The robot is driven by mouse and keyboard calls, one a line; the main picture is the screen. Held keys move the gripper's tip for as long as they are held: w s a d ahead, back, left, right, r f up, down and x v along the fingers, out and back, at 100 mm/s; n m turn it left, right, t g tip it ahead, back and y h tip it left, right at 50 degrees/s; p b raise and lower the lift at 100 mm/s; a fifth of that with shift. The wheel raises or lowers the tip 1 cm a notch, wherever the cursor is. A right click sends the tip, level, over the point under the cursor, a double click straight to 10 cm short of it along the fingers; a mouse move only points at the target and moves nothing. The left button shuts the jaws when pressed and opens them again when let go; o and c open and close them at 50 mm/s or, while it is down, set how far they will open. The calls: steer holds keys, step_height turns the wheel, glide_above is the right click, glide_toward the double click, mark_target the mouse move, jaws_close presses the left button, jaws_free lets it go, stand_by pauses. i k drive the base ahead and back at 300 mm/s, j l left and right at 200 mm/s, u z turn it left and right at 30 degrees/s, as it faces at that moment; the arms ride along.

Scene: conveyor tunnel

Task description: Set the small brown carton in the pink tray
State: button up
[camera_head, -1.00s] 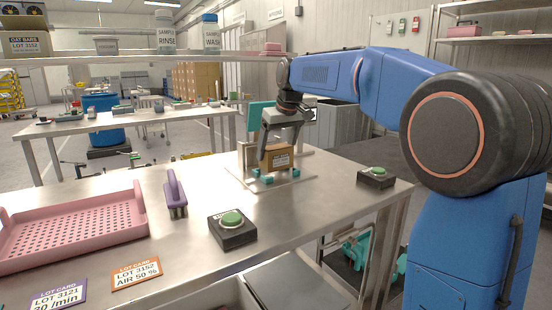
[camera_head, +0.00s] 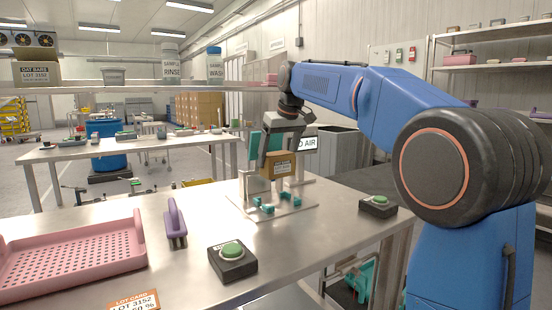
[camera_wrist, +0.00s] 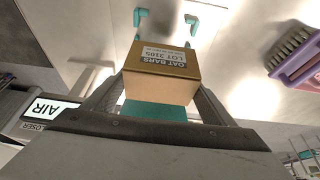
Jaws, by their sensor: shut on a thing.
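The small brown carton (camera_head: 281,164) carries a white label. It also shows in the wrist view (camera_wrist: 162,72), where the label reads OAT BARS LOT 3105. My gripper (camera_head: 278,160) is shut on the carton and holds it above a metal fixture plate (camera_head: 285,201) with teal corner stops. The carton is apart from the stops. The pink tray (camera_head: 75,225) has a perforated floor and lies empty at the table's left, well away from my gripper. Its left end is cut off by the picture edge.
A lot card (camera_head: 134,301) lies at the front edge. A shelf (camera_head: 130,87) spans the back.

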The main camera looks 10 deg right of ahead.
mark_target(75, 259)
steer(key=k+j, duration=0.1)
steer(key=j, duration=0.35)
steer(key=k+j, duration=0.1)
steer(key=j, duration=0.3)
steer(key=k+j, duration=0.15)
steer(key=j, duration=0.3)
steer(key=k+j, duration=0.1)
steer(key=j, duration=0.35)
steer(key=k+j, duration=0.1)
steer(key=j, duration=0.35)
steer(key=k+j, duration=0.1)
steer(key=j, duration=0.3)
